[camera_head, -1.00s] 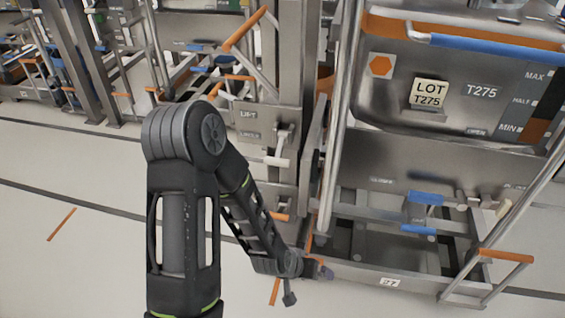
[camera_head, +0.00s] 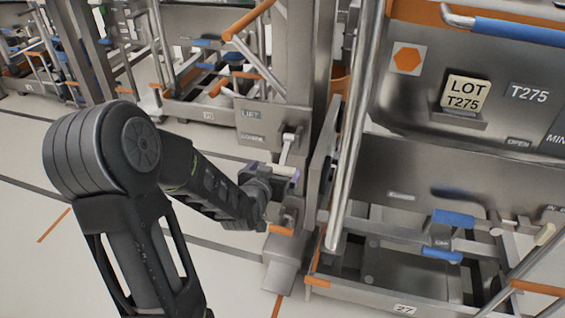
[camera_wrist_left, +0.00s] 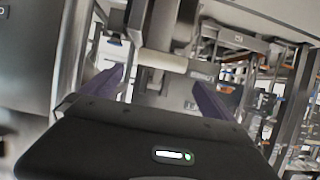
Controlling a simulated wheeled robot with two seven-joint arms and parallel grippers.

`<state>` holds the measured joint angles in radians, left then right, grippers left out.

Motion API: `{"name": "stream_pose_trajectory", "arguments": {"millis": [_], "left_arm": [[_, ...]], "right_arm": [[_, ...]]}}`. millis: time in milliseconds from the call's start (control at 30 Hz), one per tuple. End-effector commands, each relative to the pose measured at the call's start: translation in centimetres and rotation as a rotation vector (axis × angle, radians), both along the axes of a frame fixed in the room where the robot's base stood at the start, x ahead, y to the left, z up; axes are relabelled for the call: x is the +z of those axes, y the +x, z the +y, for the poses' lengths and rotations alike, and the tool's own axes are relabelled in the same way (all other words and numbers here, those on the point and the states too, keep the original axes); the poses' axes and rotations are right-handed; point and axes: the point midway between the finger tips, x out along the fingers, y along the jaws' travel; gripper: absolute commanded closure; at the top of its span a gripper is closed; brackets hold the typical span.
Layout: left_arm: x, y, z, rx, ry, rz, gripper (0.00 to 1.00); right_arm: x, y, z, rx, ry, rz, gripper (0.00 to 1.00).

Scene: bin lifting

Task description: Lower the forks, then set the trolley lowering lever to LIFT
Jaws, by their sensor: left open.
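The trolley lowering lever (camera_head: 287,150) is on the steel column, right of the LIFT label (camera_head: 250,114) and the lower label (camera_head: 251,138). Its arm hangs down from the pivot to a pale cylindrical grip, partly behind my gripper in the head view. My left gripper (camera_head: 277,176) is open, right at this grip. In the left wrist view the pale grip (camera_wrist_left: 176,62) lies crosswise just beyond and between the purple fingers (camera_wrist_left: 159,78). Contact cannot be told. The forks cannot be made out clearly. My right gripper is not in view.
A steel bin marked LOT T275 (camera_head: 424,100) stands at the right with a slanted tube (camera_head: 352,140) before it. An orange-tipped part (camera_head: 281,230) sits below the lever. More frames (camera_head: 205,100) stand behind.

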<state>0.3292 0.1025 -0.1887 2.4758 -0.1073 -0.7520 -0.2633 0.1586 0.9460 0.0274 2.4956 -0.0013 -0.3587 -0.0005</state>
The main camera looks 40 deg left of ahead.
Motion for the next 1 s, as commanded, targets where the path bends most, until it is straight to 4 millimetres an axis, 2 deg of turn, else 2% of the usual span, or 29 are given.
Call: {"name": "stream_pose_trajectory", "arguments": {"millis": [500, 867, 1000], "left_arm": [[-2.7, 5.9, 2.0, -0.001, -0.001, 0.001, 0.00], [-2.8, 6.5, 2.2, -0.001, -0.002, 0.001, 0.00], [-2.8, 6.4, 2.2, -0.001, -0.002, 0.001, 0.11]], "right_arm": [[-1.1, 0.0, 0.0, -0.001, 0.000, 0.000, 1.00], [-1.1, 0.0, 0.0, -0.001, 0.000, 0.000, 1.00], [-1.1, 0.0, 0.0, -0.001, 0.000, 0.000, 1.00]]}}
